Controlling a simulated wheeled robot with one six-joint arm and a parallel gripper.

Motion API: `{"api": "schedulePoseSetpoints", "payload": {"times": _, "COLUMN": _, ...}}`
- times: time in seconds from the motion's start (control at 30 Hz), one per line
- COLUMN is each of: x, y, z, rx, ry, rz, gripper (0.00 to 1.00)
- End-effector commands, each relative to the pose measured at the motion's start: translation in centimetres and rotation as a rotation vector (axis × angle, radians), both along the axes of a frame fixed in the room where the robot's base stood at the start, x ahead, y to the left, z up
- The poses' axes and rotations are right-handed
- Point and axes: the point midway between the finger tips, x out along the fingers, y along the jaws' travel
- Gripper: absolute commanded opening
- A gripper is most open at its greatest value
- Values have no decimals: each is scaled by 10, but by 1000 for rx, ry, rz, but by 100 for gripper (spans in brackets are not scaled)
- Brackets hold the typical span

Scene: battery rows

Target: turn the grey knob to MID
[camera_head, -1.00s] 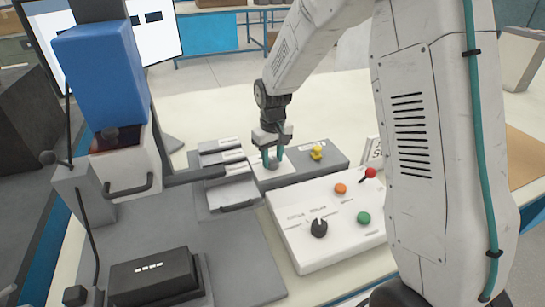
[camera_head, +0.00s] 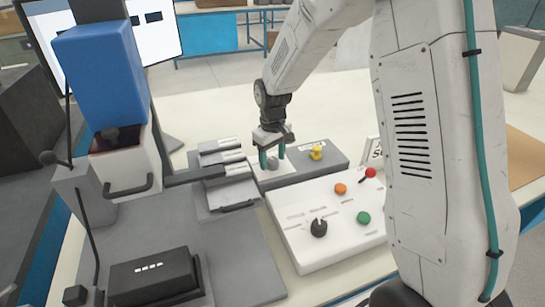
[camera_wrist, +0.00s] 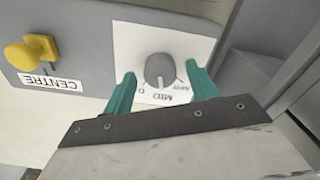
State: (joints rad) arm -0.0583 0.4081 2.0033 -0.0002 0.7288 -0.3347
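The grey knob (camera_wrist: 160,70) stands on a white plate (camera_wrist: 132,42) printed with MID, a 0 and a further label too small to read surely. A pale mark on the knob's face points toward MID. My gripper (camera_wrist: 162,86) has its two green fingers spread on either side of the knob, with gaps showing between fingers and knob. In the head view the knob (camera_head: 272,164) shows small and grey between the fingertips of my gripper (camera_head: 272,158), and its mark cannot be read there.
A yellow knob (camera_wrist: 35,52) labelled CENTRE sits beside the plate on the same grey box. A white panel (camera_head: 300,240) with a black knob (camera_head: 318,228), orange button (camera_head: 340,189), green button (camera_head: 363,218) and red-tipped lever (camera_head: 369,173) lies in front. Grey trays (camera_head: 228,192) stand left.

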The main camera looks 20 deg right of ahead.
Motion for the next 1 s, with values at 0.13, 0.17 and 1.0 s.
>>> {"api": "schedulePoseSetpoints", "payload": {"times": 0.13, "x": 0, "y": 0, "z": 0, "rx": 0, "ry": 1, "rz": 0, "gripper": 57}}
{"api": "schedulePoseSetpoints", "payload": {"times": 0.17, "x": 0, "y": 0, "z": 0, "rx": 0, "ry": 1, "rz": 0, "gripper": 57}}
{"api": "schedulePoseSetpoints", "payload": {"times": 1.0, "x": 0, "y": 0, "z": 78, "rx": 0, "ry": 1, "rz": 0, "gripper": 57}}
